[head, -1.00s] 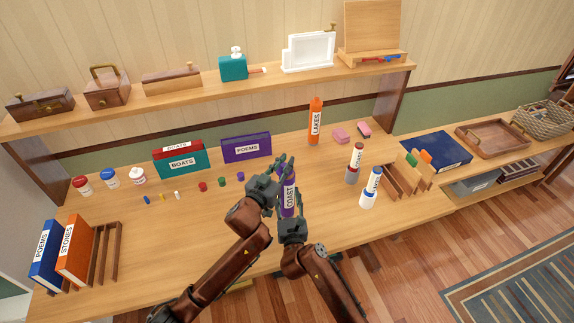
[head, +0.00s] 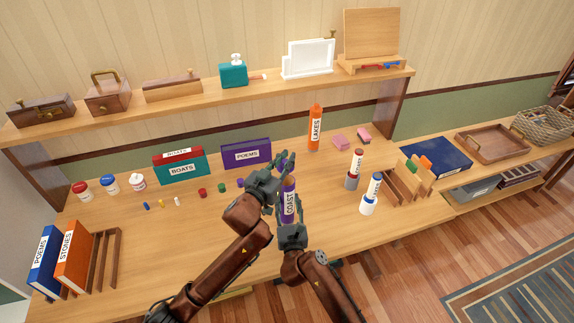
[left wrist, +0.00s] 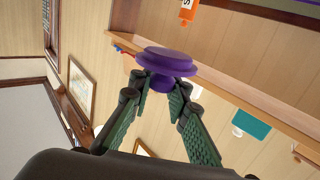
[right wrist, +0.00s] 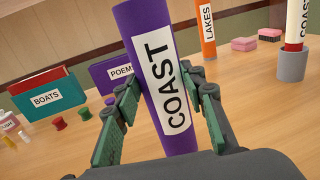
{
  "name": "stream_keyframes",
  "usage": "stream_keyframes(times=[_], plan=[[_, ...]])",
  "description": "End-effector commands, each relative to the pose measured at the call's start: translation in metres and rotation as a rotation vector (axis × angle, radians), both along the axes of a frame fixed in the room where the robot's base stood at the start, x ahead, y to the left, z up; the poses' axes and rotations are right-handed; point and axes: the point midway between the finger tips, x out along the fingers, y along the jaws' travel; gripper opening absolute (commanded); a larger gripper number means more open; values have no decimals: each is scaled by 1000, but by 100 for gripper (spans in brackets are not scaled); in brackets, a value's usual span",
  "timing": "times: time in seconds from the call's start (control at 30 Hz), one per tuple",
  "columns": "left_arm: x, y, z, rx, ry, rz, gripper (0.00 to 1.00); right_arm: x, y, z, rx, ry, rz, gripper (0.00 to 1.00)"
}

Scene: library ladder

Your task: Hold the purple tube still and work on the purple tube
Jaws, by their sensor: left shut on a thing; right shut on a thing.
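The purple tube (head: 289,203), labelled COAST, stands nearly upright above the front middle of the desk. It also shows large in the right wrist view (right wrist: 158,75), slightly tilted there. My right gripper (head: 291,228) is shut on its lower part, with fingers on both sides (right wrist: 165,115). My left gripper (head: 281,168) is at the tube's top end. In the left wrist view its fingers are shut on a round purple cap (left wrist: 166,62) with a wide flange. No tube body shows beside the cap there. Whether the cap touches the tube's top is hidden.
An orange LAKES tube (head: 315,128) stands behind. Two pale tubes (head: 355,166) (head: 372,188) stand to the right by a wooden rack (head: 402,187). Small coloured spools (head: 221,187) and POEMS (head: 246,153) and BOATS (head: 181,168) boxes are left.

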Motion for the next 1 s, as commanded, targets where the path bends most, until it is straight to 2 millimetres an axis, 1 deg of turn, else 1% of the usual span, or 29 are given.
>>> stream_keyframes(times=[0.03,0.2,0.23,0.5,0.83,0.93,1.0], plan=[[0,0,1,0,2,0,0,0,-3,-10,-7,16,-7,0],[0,0,0,0,3,0,0,0,-3,-10,-6,17,-7,0],[0,0,0,0,3,0,0,0,-3,-10,-6,17,-7,39],[0,0,1,0,2,0,0,0,-1,-5,-3,8,-3,58],[0,0,1,0,2,0,0,-3,-1,-2,0,4,-1,58],[0,0,1,0,2,0,0,-13,-2,-3,0,4,-1,58],[0,0,1,0,2,0,0,-24,-3,-3,0,5,-2,58]])
